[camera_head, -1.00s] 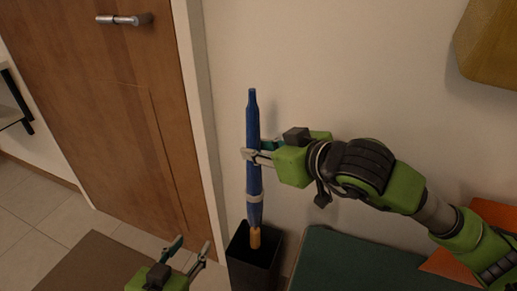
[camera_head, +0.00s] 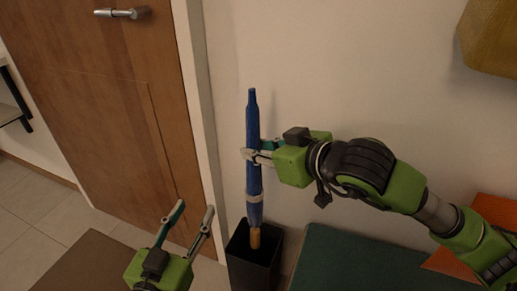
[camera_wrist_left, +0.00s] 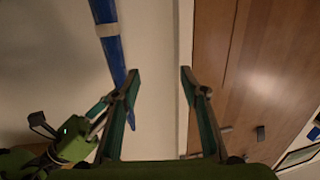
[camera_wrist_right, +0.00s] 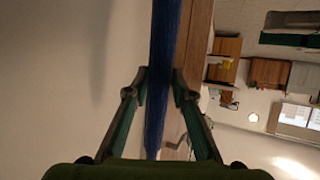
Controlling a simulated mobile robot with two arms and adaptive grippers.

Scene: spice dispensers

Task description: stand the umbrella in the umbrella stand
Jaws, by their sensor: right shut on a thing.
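The blue umbrella (camera_head: 254,206) is upright in the head view, with its orange-brown lower end at the mouth of the black umbrella stand (camera_head: 252,268). I cannot tell how far that end is inside. My right gripper (camera_head: 251,155) is shut on the umbrella's upper part. In the right wrist view the blue umbrella (camera_wrist_right: 164,50) runs between the fingers. My left gripper (camera_head: 195,217) is open and empty, to the left of the stand. In the left wrist view the umbrella (camera_wrist_left: 112,52) passes left of my open fingers (camera_wrist_left: 160,75).
The wall stands close behind the umbrella. A wooden door (camera_head: 110,90) with a metal handle is at the left. A dark green surface (camera_head: 350,262) lies right of the stand. A brown surface (camera_head: 85,265) is at the lower left, beside the tiled floor (camera_head: 35,205).

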